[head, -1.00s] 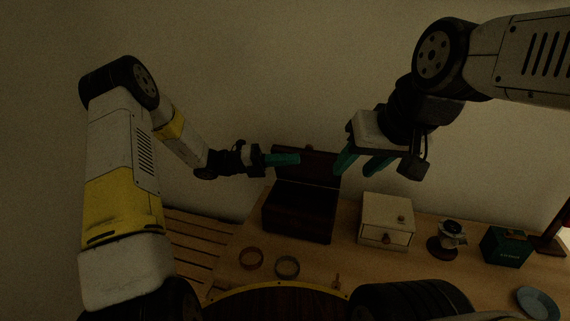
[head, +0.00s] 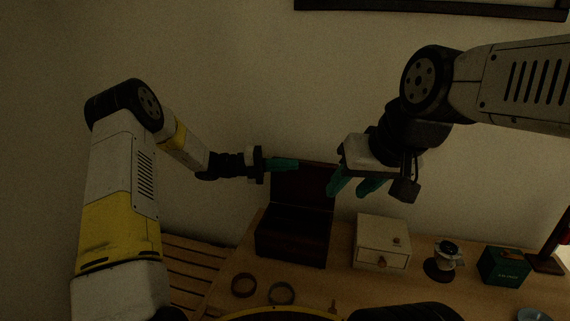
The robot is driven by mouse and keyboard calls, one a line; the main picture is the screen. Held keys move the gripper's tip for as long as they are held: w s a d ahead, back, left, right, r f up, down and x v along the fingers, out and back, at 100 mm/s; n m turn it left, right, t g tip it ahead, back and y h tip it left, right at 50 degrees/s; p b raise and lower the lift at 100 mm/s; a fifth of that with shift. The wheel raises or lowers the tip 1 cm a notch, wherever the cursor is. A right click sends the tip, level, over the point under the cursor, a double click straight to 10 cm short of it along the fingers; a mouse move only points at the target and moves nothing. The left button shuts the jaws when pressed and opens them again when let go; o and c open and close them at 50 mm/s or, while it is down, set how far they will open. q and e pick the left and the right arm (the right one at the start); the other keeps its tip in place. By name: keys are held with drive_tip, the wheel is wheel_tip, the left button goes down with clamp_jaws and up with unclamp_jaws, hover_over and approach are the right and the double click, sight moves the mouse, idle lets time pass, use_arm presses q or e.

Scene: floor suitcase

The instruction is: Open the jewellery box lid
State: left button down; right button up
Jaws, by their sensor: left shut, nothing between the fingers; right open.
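The dark jewellery box (head: 291,248) stands on the wooden table, left of a cream drawer box. Its lid (head: 302,193) is raised and stands upright at the back, with the dark inside of the box showing below it. My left gripper (head: 297,164) is shut and empty. It overlaps the lid's upper left edge in the head view; I cannot tell whether it touches. My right gripper (head: 352,187) is open with its fingers pointing down, to the right of the lid and above the cream box.
The cream drawer box (head: 370,239), a dark-based gadget (head: 441,262) and a green box (head: 503,266) stand to the right. Two rings, one reddish (head: 244,285) and one grey (head: 281,293), lie in front of the jewellery box. A slatted wooden surface (head: 190,266) is at left.

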use_arm(q)
drive_tip(key=shift+a, duration=0.1)
idle(0.3)
drive_tip(key=a, duration=0.7)
drive_tip(key=s+a+r+m+y, duration=0.1)
drive_tip(key=s+r+m+y, duration=0.35)
drive_tip(key=s+m, duration=0.3)
drive_tip(key=s+r+m+y, duration=0.4)
drive_tip(key=s+m+y, duration=0.1)
drive_tip(key=s+m, duration=0.25)
drive_tip(key=s+a+r+m+t+y, duration=0.1)
drive_tip(key=s+a+m+t+y, duration=0.2)
drive_tip(key=s+a+m, duration=0.2)
drive_tip(key=s+a+r+m+t+y, duration=0.2)
drive_tip(key=s+a+m, duration=0.4)
drive_tip(key=s+m, duration=0.4)
drive_tip(key=m+t+y, duration=0.1)
drive_tip(key=m+t, duration=0.1)
drive_tip(key=m, duration=0.2)
drive_tip(key=shift+a+r+m+y, duration=0.2)
drive_tip(key=shift+m+y, duration=0.1)
drive_tip(key=shift+y, duration=0.05)
